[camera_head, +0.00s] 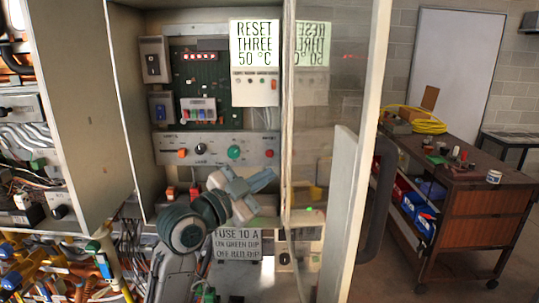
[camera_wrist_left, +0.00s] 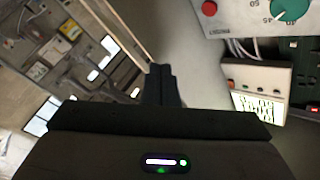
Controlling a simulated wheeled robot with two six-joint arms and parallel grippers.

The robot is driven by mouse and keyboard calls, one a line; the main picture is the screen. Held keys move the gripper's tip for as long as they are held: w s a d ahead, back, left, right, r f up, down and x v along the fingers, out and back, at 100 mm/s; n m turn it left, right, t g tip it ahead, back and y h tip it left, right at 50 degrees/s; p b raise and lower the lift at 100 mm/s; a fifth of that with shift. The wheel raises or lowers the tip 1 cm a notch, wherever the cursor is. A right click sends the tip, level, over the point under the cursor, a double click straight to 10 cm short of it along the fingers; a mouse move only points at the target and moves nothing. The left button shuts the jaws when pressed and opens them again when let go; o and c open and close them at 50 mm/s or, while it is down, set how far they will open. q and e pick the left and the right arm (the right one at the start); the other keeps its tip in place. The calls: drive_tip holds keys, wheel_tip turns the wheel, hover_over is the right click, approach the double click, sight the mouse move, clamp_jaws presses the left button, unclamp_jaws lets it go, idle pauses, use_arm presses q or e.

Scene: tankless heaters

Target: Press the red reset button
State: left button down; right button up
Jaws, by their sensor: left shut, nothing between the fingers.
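The red button (camera_head: 269,153) is at the right end of a grey control panel (camera_head: 215,158) inside the open cabinet. It also shows at the top of the left wrist view (camera_wrist_left: 209,8), near the corner of the panel. My left gripper (camera_head: 266,178) is shut and empty, just below the panel's right end in the head view. Its closed fingers show in the left wrist view (camera_wrist_left: 163,72), below and left of the red button and apart from it. My right gripper is in neither view.
The panel also bears a green dial (camera_head: 234,152), a black knob (camera_head: 200,149) and an orange switch (camera_head: 182,153). A sign (camera_head: 255,45) reads "RESET THREE 50 °C". A transparent door (camera_head: 335,100) stands open at the right. Wires crowd the lower left. A cart (camera_head: 470,210) stands beyond.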

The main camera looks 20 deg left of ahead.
sight(270, 154)
use_arm(q)
drive_tip(key=w+a+b, duration=0.2)
drive_tip(key=w, duration=0.6)
drive_tip(key=shift+w+a, duration=0.2)
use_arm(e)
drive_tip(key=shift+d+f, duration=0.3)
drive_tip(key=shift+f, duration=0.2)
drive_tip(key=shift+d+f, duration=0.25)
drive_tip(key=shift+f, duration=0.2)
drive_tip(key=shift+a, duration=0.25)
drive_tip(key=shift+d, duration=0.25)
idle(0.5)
use_arm(q)
drive_tip(key=shift+w+a, duration=0.1)
drive_tip(key=shift+w, duration=0.3)
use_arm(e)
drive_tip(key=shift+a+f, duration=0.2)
